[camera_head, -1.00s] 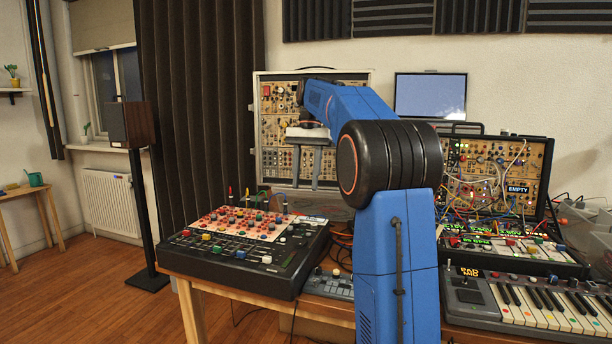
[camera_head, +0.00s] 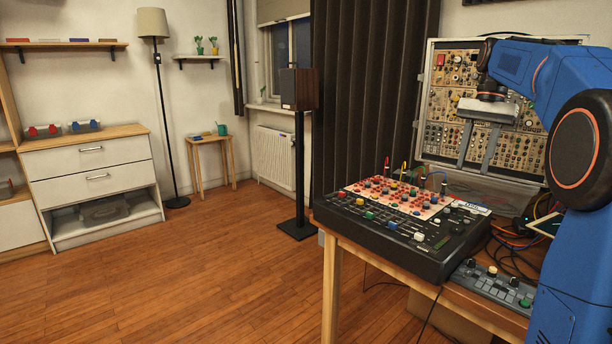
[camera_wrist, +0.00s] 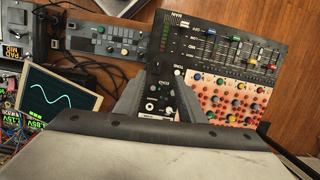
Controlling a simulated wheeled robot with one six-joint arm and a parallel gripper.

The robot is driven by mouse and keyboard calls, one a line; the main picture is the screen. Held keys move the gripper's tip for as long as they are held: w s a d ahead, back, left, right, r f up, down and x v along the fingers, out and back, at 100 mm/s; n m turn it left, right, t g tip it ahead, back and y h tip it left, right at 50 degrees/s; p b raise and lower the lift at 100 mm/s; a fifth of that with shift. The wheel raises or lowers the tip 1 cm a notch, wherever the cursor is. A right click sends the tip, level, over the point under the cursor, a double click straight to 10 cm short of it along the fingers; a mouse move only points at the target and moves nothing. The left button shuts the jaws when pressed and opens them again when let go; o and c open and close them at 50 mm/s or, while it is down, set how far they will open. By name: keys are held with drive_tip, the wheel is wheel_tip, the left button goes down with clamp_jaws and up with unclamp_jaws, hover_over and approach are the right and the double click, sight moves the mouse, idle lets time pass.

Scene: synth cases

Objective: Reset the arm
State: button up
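My gripper (camera_head: 475,168) hangs from my blue arm at the right of the head view, with its two grey fingers pointing down. It is above the back right part of the black mixer (camera_head: 400,228) and in front of the modular synth case (camera_head: 445,95). The fingers are apart with nothing between them. In the wrist view my gripper (camera_wrist: 158,88) also shows spread fingers, with the mixer's edge (camera_wrist: 160,62) seen below through the gap.
The wooden table (camera_head: 331,290) holds the mixer, a small grey controller (camera_head: 490,287) and loose cables. A small screen (camera_wrist: 60,97) shows in the wrist view. A speaker stand (camera_head: 299,180) is behind the table. The wooden floor (camera_head: 200,280) to the left is clear.

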drive_tip(key=s+a+f+n+t+h, duration=0.1)
drive_tip(key=s+a+f+n+t, duration=0.2)
drive_tip(key=s+a, duration=0.55)
drive_tip(key=s+a+f+n+t, duration=0.1)
drive_tip(key=s+a+f+n, duration=0.2)
drive_tip(key=s+f, duration=0.8)
drive_tip(key=s+a+f+n+t+h, duration=0.1)
drive_tip(key=s+a+f, duration=0.4)
drive_tip(key=s+f, duration=0.6)
drive_tip(key=f+n+t, duration=0.1)
drive_tip(key=n, duration=0.1)
drive_tip(key=shift+s+a+f+n, duration=0.25)
drive_tip(key=shift+s+n, duration=0.05)
drive_tip(key=shift+n, duration=0.1)
